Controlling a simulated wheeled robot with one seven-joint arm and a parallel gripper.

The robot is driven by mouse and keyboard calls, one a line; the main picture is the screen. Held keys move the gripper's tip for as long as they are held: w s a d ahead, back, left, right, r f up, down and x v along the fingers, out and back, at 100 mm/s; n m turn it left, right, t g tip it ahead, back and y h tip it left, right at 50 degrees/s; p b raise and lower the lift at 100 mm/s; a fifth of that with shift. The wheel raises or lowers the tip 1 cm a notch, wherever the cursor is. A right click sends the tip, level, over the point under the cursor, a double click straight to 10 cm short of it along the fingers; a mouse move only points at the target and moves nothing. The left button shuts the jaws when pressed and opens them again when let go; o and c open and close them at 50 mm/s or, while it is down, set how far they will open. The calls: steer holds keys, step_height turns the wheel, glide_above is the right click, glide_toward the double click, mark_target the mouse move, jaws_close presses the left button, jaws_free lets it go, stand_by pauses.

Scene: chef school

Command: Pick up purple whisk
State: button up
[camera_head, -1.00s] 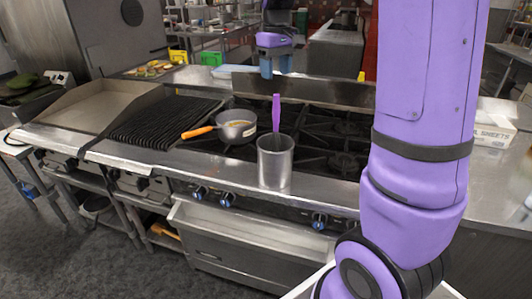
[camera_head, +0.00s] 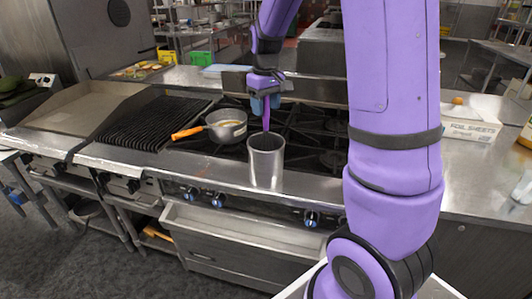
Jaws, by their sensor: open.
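The purple whisk (camera_head: 266,118) stands upright in a tall metal cup (camera_head: 266,166) on the front ledge of the stove. Only its handle shows; the rest is hidden inside the cup. My gripper (camera_head: 265,106), with blue-grey fingers, points down right at the top of the whisk handle. The fingers appear to be on either side of the handle or just in front of it; the exact gap is too small to see. The gripper is open.
A saucepan (camera_head: 228,128) with an orange handle sits left of the cup, by the black grill grate (camera_head: 150,122). Burner grates (camera_head: 310,140) lie behind and right. A foil sheets box (camera_head: 470,124) stands on the right counter.

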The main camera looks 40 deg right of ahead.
steer(key=c, duration=1)
